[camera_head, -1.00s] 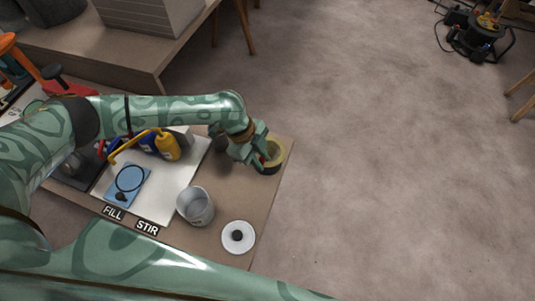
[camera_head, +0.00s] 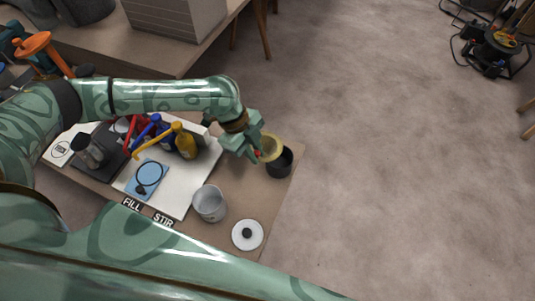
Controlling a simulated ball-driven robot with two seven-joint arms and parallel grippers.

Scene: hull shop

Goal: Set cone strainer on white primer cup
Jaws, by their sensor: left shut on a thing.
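My left gripper (camera_head: 256,153) is shut on a yellow, round-rimmed piece, which I take to be the cone strainer (camera_head: 271,148). The strainer is tilted and overlaps the upper left of a black round holder (camera_head: 281,165) near the table's right edge. I cannot tell whether they touch. The pale grey-white cup (camera_head: 209,204), which looks like the white primer cup, stands open and upright, lower left of the gripper. My right gripper is out of view; a green arm link of mine crosses the bottom.
A white disc with a black knob (camera_head: 247,235) lies near the front right edge. A white mat (camera_head: 203,165) holds a yellow bottle (camera_head: 186,146), blue bottles and a blue square (camera_head: 147,180). Bare table (camera_head: 235,187) lies between cup and holder.

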